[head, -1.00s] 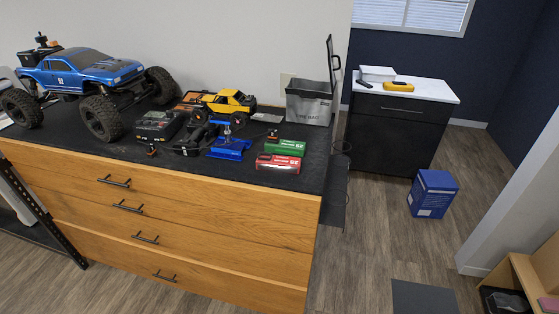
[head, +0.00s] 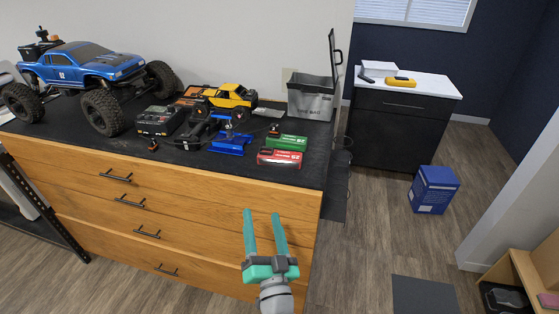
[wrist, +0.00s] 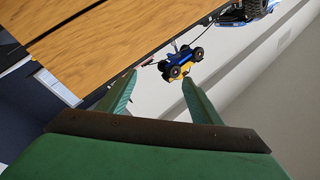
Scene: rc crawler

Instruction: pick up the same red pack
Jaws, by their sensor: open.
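The red pack (head: 279,158) lies flat on the black bench top near its front right corner. It sits just in front of a similar green pack (head: 287,142). My gripper (head: 261,212) is in front of the wooden drawers, below and nearer than the red pack in the head view. Its two teal fingers are spread and empty, pointing up toward the bench.
A blue stand (head: 231,143) is left of the packs. A yellow crawler (head: 232,96) and a grey bag (head: 310,98) stand behind. A black charger (head: 161,121) and a big blue truck (head: 85,70) are farther left. The bench's front edge (head: 200,176) lies between my gripper and the pack.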

